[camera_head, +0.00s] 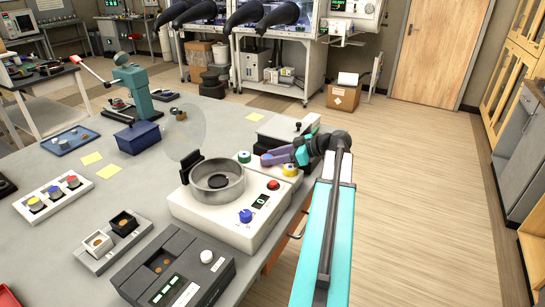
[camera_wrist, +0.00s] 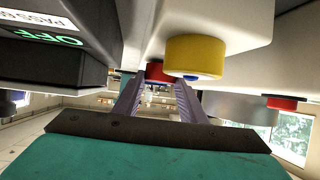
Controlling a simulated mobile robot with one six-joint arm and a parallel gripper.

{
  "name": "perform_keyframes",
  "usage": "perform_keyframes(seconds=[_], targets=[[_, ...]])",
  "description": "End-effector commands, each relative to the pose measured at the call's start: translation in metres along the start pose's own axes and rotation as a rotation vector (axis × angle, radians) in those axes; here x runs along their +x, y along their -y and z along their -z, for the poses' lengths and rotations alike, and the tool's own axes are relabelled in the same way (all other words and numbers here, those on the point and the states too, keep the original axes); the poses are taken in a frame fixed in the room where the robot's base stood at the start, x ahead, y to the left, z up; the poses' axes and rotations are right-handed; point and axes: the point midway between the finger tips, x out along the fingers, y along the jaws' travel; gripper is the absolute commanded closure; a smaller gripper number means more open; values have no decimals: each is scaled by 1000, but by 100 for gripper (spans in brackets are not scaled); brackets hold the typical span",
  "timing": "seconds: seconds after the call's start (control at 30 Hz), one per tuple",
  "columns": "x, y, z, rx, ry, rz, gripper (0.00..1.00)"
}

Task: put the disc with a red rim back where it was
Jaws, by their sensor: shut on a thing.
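My gripper (camera_head: 265,159), with purple fingers on a teal arm, is low over the back right of the white machine (camera_head: 206,208). In the wrist view its two fingers (camera_wrist: 159,90) are shut on a small red piece, the disc with a red rim (camera_wrist: 157,72); only its red edge shows. In the head view the fingers hide it. A yellow-rimmed disc (camera_head: 290,169) is close beside the gripper and also shows in the wrist view (camera_wrist: 206,56). A green-rimmed disc (camera_head: 243,156) is to the left of the fingertips. Whether the held disc touches a surface, I cannot tell.
The machine carries a round metal bowl (camera_head: 217,182), a red button (camera_head: 273,185) and a blue knob (camera_head: 246,215). A dark box (camera_head: 175,270) stands in front. A clear round shield (camera_head: 187,132) stands behind the bowl. The floor right of the table is open.

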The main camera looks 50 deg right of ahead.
Motion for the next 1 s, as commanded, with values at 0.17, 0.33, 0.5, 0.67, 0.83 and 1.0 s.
perform_keyframes(seconds=[0.17,0.33,0.5,0.67,0.83,1.0], targets=[[2,0,-3,-2,0,0,88],[2,0,-3,-2,0,1,88],[3,0,-5,-2,0,1,61],[3,0,-4,-2,0,1,44],[3,0,-4,-2,0,2,44],[3,1,-3,-2,0,2,44]])
